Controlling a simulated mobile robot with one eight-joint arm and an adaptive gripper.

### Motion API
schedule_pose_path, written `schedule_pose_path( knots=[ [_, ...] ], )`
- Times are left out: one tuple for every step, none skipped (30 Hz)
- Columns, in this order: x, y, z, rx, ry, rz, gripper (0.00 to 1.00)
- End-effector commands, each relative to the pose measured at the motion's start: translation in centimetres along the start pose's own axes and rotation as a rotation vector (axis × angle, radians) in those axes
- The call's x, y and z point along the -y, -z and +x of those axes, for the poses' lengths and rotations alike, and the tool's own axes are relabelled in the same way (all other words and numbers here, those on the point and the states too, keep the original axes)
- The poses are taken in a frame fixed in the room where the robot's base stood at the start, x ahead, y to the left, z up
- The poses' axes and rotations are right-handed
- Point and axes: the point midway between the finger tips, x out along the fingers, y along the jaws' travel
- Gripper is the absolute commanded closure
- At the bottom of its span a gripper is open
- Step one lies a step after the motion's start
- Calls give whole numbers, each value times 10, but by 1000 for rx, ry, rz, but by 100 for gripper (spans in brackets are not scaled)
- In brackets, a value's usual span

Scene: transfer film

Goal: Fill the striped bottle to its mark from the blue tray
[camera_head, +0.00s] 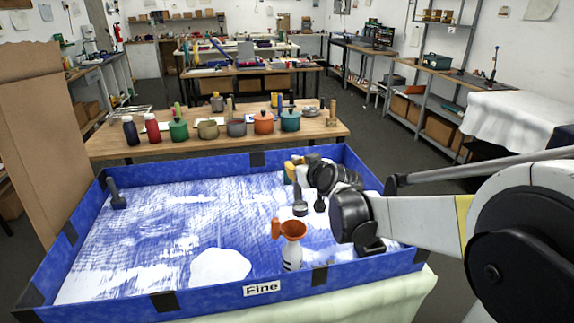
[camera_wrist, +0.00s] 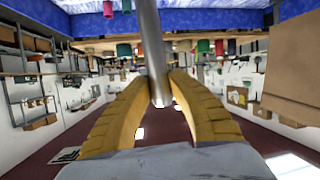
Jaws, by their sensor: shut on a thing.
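The blue tray (camera_head: 210,302), labelled "Fine", holds white powder spread unevenly, with a bare-looking white mound at the front. The pale bottle (camera_head: 292,262) stands upright at its front right, with an orange funnel (camera_head: 293,230) at its mouth. Its stripes and mark are too small to read. My gripper (camera_head: 293,168) is above the tray's right half, behind the bottle. In the wrist view its yellow fingers (camera_wrist: 160,100) are shut on a grey metal handle (camera_wrist: 150,40). A grey tool end (camera_head: 300,208) shows below the gripper; whether it carries powder I cannot tell.
Another dark grey tool (camera_head: 117,196) stands at the tray's left. Several pots, including an orange pot (camera_head: 264,122), and a red bottle (camera_head: 152,127) stand on the wooden table (camera_head: 215,146) behind. A brown board (camera_head: 45,140) rises at left.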

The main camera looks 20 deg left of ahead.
Motion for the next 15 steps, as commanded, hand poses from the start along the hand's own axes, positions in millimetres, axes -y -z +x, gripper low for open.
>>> schedule_pose_path(
  knots=[
    [-4, 0, 1, 8, 8, 25, 100],
    [-6, -1, 2, 12, 14, 39, 100],
    [-8, -1, 3, 16, 20, 54, 100],
    [-9, -1, 3, 18, 23, 62, 100],
    [-9, -2, 3, 20, 27, 70, 100],
    [-10, -2, 4, 22, 30, 77, 100],
    [-10, -2, 4, 23, 32, 80, 100],
    [-10, -2, 4, 24, 32, 82, 100],
    [-10, -2, 4, 24, 33, 83, 100],
    [-10, -2, 4, 24, 33, 83, 100],
    [-10, -2, 4, 24, 33, 83, 100],
    [-10, -2, 4, 24, 33, 83, 100],
    [-10, -2, 4, 24, 33, 83, 100],
    [-10, -2, 4, 24, 33, 83, 100],
    [-10, -2, 4, 24, 33, 83, 100]
  ],
)
